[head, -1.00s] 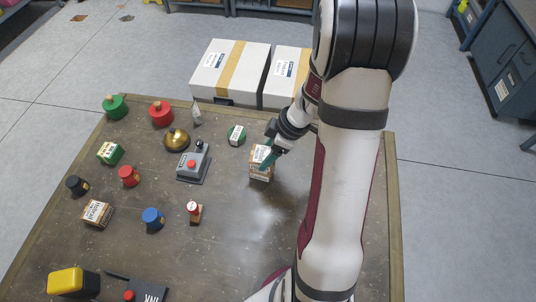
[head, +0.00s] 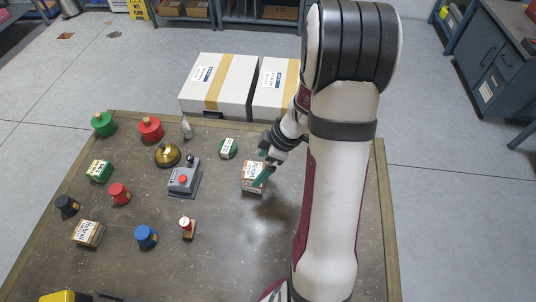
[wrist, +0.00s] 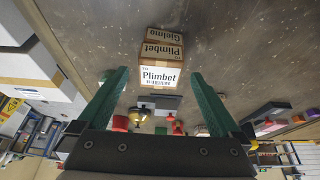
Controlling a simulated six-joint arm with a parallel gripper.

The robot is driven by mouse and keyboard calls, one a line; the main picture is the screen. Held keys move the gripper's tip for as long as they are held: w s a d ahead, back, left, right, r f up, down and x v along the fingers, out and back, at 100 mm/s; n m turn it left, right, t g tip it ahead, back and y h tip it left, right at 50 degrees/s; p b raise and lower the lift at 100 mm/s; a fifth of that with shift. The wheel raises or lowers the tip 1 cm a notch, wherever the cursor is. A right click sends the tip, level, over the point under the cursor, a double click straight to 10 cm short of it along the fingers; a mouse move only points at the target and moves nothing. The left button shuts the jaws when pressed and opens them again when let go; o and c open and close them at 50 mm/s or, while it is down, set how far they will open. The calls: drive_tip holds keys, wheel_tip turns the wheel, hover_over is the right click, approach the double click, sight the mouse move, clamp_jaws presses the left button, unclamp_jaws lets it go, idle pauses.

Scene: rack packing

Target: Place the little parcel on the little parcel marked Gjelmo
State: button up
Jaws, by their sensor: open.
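A small brown parcel with a white label reading Plimbet (wrist: 160,76) sits on the parcel marked Gjelmo (wrist: 164,37), whose printed side shows in the wrist view. In the head view the parcel stack (head: 252,184) stands right of the table's middle, partly covered by my gripper. My gripper (head: 261,177) is open, its teal fingers at the top of the stack. In the wrist view its fingers (wrist: 160,73) are spread on both sides of the Plimbet parcel, with gaps visible.
Another brown parcel (head: 88,233) lies at the left. The table front is mostly clear.

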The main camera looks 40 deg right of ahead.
drive_tip(key=v, duration=1)
drive_tip(key=s+a+r+m+g, duration=0.1)
drive_tip(key=s+a+r+m, duration=0.15)
drive_tip(key=a, duration=0.45)
drive_tip(key=s+a+r+m+g, duration=0.1)
drive_tip(key=s+a+r+m, duration=0.1)
drive_tip(key=a+m, duration=0.35)
drive_tip(key=s+a+m+g+h, duration=0.1)
drive_tip(key=s+a+m, duration=0.5)
drive_tip(key=s, duration=0.5)
drive_tip(key=shift+a+r+m, duration=0.3)
drive_tip(key=shift+a+r, duration=0.1)
drive_tip(key=shift+a, duration=0.75)
